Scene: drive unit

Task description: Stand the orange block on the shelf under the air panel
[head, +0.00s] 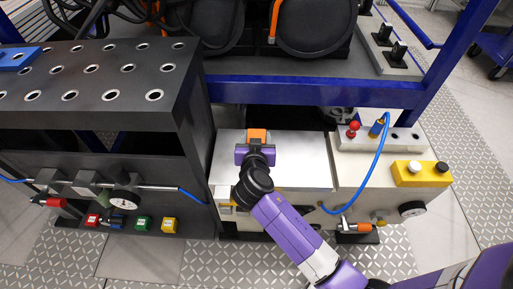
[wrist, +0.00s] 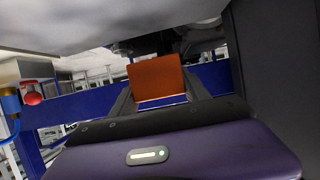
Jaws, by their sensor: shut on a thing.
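The orange block (head: 257,135) is at the tip of my gripper (head: 256,150), over the back left of a silver plate. In the wrist view the orange block (wrist: 158,80) sits between the two dark fingers of my gripper (wrist: 160,98), which are shut on it. I cannot tell whether the block touches the plate. The air panel seems to be the row of fittings with a round gauge (head: 124,201) on the black cabinet's front at left. A dark ledge under it, seemingly the shelf (head: 75,226), carries small red, blue, green and yellow pieces.
The black cabinet (head: 190,135) stands close left of my gripper. A blue beam (head: 310,92) crosses behind it. At right are a blue hose (head: 377,160), a yellow button box (head: 421,173) and a red knob (head: 353,130). The silver plate (head: 300,160) is clear right of my gripper.

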